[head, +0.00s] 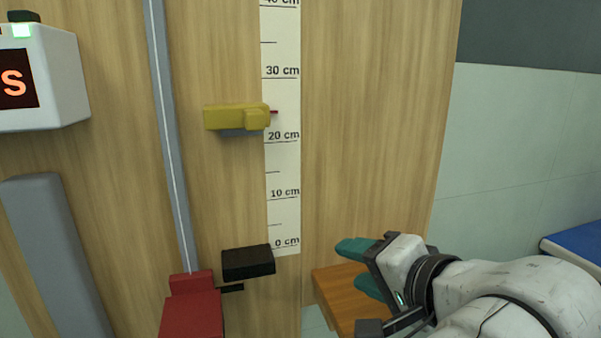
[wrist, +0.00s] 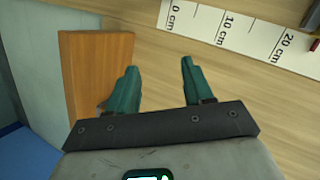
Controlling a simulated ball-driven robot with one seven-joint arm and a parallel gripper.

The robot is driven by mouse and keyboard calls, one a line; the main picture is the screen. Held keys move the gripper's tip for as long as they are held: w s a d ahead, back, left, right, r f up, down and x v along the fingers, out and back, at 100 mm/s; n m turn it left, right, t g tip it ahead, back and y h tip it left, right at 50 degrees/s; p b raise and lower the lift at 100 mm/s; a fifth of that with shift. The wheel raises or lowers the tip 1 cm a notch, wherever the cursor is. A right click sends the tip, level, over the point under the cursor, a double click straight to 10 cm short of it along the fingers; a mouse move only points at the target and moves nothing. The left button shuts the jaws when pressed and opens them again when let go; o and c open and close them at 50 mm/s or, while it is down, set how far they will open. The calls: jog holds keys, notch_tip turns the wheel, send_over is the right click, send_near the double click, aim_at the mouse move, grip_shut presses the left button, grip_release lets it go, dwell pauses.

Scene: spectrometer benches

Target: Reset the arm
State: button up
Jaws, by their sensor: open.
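My gripper (head: 362,264) has teal fingers and is at the lower right in the head view, in front of the wooden panel and to the right of the scale's 0 cm end. In the wrist view my gripper (wrist: 155,85) shows its two fingers spread apart with nothing between them. My white arm (head: 510,295) reaches in from the lower right corner.
A white cm scale (head: 283,160) runs up the wooden panel (head: 380,110), with a yellow slider (head: 235,117) between 20 and 30 cm. A black block (head: 248,262) and red block (head: 191,312) sit low. An orange-brown wooden block (head: 338,293) lies beside the fingers.

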jog(key=s+d+f+n+g+h+p, duration=0.2)
jog(key=s+d+f, duration=0.25)
jog(key=f, duration=0.55)
jog(key=s+d+f+n+g+h+p, duration=0.1)
jog(key=s+d+f+g+h+p, duration=0.15)
jog(key=d+f, duration=0.5)
jog(key=s+d+f+n+g+h+p, duration=0.1)
jog(key=s+d+f+n+g, duration=0.1)
jog(key=s+f, duration=0.5)
jog(key=s+d+f+n+g+h+p, duration=0.1)
jog(key=s+f, duration=0.7)
jog(key=s, duration=0.8)
jog(key=d+n+g+p, duration=0.1)
jog(key=d+n+g, duration=0.1)
jog(key=d+g, duration=0.1)
jog(key=shift+s+d, duration=0.3)
jog(key=shift+d, duration=0.25)
